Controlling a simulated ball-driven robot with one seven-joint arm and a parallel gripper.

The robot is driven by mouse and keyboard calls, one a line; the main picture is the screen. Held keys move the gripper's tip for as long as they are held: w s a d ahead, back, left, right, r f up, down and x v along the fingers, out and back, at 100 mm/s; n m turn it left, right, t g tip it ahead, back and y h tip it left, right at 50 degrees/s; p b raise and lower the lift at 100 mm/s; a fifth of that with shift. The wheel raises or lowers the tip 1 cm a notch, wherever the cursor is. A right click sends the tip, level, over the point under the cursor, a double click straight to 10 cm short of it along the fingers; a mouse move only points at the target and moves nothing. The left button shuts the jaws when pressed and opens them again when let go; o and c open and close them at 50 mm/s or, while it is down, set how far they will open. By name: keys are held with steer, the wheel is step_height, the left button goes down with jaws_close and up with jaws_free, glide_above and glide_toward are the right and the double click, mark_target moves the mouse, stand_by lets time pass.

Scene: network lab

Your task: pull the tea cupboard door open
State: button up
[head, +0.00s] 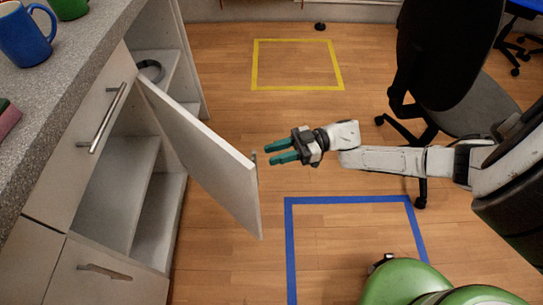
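The tea cupboard door (205,158) is a white panel on the left side of the head view. It stands well open, swung out from the cabinet front. Its handle (256,168) shows edge-on as a thin metal strip near the door's free edge. My gripper (267,154) has two green fingers, parallel and spread apart, with nothing visible between them. It is beside the door's free edge, to the right of the handle, and points left. The fingertips look close to the handle, but a small gap shows. The open cupboard shows a pale inner shelf (122,180).
The grey worktop (60,85) carries a blue mug (25,38) and a green mug (68,8). A black office chair (445,70) stands at the right.

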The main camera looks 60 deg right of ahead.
steer(key=shift+s+d+b, duration=0.35)
steer(key=shift+s+d, duration=0.05)
steer(key=shift+d, duration=0.4)
steer(key=shift+s+d+b, duration=0.3)
steer(key=shift+s+d, duration=0.15)
steer(key=shift+d, duration=0.35)
steer(key=shift+s+d+b, duration=0.35)
steer(key=shift+s+d, duration=0.05)
steer(key=shift+d, duration=0.4)
